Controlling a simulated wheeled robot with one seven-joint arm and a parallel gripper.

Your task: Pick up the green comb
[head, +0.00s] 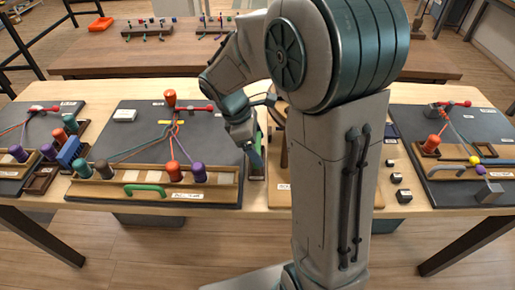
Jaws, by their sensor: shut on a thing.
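My gripper (248,141) is near the right edge of the middle dark board, pointing down. It is shut on a narrow green piece, which looks like the green comb (257,150). The comb stands upright at the fingertips, just right of the board. Its lower end is close to a small wooden holder (257,190); I cannot tell whether they touch. My arm hides part of the area to the right of the comb.
The middle board (140,150) carries cords and coloured bobbins, with a green handle (145,190) at its front. A left board (15,140) and a right board (480,130) hold more bobbins. Small black blocks (404,196) lie right of my arm. Another table (100,62) stands behind.

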